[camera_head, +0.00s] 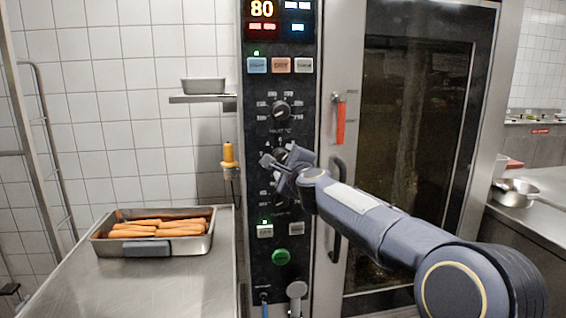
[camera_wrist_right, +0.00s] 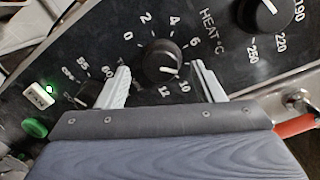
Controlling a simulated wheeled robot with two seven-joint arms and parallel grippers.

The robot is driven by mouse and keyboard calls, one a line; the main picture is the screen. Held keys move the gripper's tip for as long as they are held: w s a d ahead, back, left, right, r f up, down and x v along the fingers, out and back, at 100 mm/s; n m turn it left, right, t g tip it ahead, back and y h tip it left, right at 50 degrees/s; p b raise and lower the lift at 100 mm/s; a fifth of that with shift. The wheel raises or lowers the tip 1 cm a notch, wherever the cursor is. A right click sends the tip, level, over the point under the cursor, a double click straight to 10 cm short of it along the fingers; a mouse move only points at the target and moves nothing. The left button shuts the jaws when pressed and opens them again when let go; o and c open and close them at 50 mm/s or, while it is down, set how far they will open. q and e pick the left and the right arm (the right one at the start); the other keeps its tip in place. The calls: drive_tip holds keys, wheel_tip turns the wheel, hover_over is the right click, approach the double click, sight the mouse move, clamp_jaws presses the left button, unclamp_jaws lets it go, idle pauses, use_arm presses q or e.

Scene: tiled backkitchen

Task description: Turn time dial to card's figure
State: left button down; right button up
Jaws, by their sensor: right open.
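The oven's control panel (camera_head: 262,180) carries a column of black dials. The middle dial (camera_wrist_right: 162,62), with figures from 0 to 12 around it, is presumably the time dial. In the head view it is mostly behind my right gripper (camera_head: 276,161). In the wrist view my right gripper (camera_wrist_right: 161,70) is open, with one finger on each side of this dial and visible gaps to it. I cannot tell surely which figure its mark points at. No card with a readable figure shows. My left gripper is not in view.
The heat dial (camera_head: 281,111) is above and another dial (camera_wrist_right: 88,94) below. A tray (camera_head: 150,248) of sausage-like food stands on the left counter (camera_head: 190,285).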

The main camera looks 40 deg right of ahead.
drive_tip(key=shift+v, duration=2.5)
